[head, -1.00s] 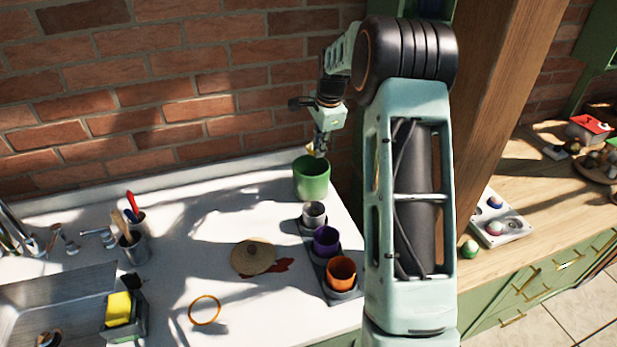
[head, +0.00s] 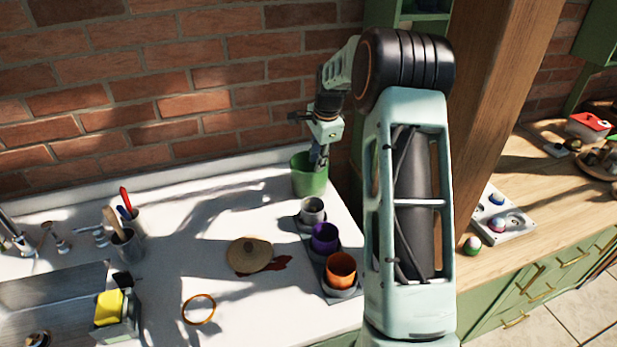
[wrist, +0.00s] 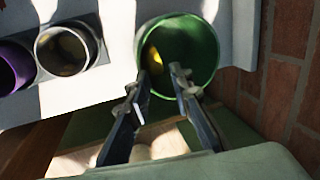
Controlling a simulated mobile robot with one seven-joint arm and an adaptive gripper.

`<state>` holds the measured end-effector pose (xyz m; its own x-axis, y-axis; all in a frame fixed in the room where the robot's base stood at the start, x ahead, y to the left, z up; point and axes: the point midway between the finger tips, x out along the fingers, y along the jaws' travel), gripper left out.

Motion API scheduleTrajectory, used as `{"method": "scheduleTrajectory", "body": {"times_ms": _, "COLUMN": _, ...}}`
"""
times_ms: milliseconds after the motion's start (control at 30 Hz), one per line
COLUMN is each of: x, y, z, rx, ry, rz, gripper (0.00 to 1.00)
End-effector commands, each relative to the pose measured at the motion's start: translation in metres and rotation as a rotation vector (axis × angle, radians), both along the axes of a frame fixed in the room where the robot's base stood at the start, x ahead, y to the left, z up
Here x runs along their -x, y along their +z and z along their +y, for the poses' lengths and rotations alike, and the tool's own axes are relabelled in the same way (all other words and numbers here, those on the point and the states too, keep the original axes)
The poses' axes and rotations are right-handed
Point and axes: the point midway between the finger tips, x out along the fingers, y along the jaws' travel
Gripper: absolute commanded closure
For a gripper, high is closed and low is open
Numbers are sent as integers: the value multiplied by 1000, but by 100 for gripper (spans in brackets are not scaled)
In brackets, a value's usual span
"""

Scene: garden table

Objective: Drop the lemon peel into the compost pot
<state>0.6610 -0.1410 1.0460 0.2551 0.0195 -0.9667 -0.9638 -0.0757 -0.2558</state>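The green compost pot (head: 310,181) stands upright at the back right of the white counter; it fills the upper middle of the wrist view (wrist: 205,42). My gripper (wrist: 166,72) reaches down into the pot's mouth. Its two fingers are apart, with a clear gap between the tips. The yellow lemon peel (wrist: 155,57) shows inside the pot, just beyond the left fingertip and against the dark interior. It does not span the gap between the fingers. In the head view the fingertips and the peel are hidden by the pot's wall.
A grey cup (head: 312,210), purple cup (head: 325,238) and orange cup (head: 341,270) stand in a row in front of the pot. A round tan lid (head: 249,254) and an orange ring (head: 199,309) lie on the counter. The brick wall (head: 190,100) is close behind.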

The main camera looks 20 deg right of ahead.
Motion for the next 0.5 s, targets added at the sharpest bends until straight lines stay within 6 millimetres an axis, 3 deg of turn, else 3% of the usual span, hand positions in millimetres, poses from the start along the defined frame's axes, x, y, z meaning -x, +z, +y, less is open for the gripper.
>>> {"method": "scheduleTrajectory", "body": {"times_ms": 333, "x": 1, "y": 2, "z": 0, "rx": 0, "ry": 0, "rz": 0, "gripper": 75}}
{"method": "scheduleTrajectory", "body": {"times_ms": 500, "x": 5, "y": 22, "z": -1, "rx": 3, "ry": -1, "rz": -3, "gripper": 75}}
